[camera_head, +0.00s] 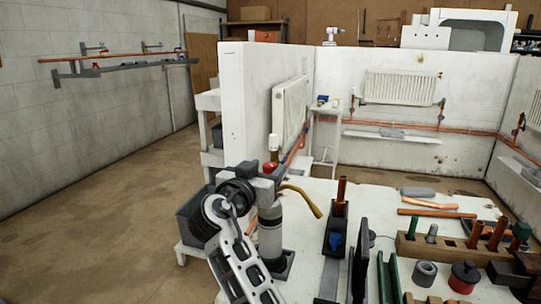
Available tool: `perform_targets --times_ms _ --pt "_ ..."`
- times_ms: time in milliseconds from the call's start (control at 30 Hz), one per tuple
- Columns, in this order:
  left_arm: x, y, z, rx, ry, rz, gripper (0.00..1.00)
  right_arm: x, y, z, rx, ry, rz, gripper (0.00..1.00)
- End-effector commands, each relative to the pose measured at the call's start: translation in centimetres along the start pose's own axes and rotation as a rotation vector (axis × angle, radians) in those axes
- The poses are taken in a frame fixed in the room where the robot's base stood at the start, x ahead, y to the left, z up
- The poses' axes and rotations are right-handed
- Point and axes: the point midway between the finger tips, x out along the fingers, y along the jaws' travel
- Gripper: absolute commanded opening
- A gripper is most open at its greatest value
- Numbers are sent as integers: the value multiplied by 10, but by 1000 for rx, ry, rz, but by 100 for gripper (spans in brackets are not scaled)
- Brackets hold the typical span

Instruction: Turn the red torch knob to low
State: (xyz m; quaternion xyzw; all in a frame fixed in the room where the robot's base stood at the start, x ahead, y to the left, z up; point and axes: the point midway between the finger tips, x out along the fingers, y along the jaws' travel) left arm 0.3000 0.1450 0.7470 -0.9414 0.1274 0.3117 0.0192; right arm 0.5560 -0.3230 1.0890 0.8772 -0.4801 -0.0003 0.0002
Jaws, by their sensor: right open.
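The torch stands upright on the white bench. Its grey canister (270,238) sits in a dark base, and a brass-coloured burner tube (303,197) bends out to the right. The red knob (271,167) shows at the top of the torch. My right gripper (263,177) is at the torch head, right by the knob, and is open. Its grey parts and my arm hide part of the torch head. I cannot tell whether a finger touches the knob, nor can I read the knob's setting. My left gripper is not in view.
Right of the torch, a dark stand holds an upright copper pipe (341,191). A white partition (262,100) with a radiator stands behind. Open floor lies left.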

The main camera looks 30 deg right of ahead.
Motion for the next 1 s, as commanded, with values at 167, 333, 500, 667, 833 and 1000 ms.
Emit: perform_targets --times_ms 167,333,500,667,833,1000 --pt "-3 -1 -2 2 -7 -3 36 16 4 -1 -1 1 -3 49" --pt "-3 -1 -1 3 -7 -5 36 21 4 0 0 0 -7 49" --pt "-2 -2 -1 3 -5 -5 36 22 4 0 1 0 -7 49" --pt "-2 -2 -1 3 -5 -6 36 22 4 0 0 0 -6 21" --pt "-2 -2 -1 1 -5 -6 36 21 4 0 1 0 -8 6" --pt "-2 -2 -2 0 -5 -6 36 22 6 2 1 -4 -105 6"
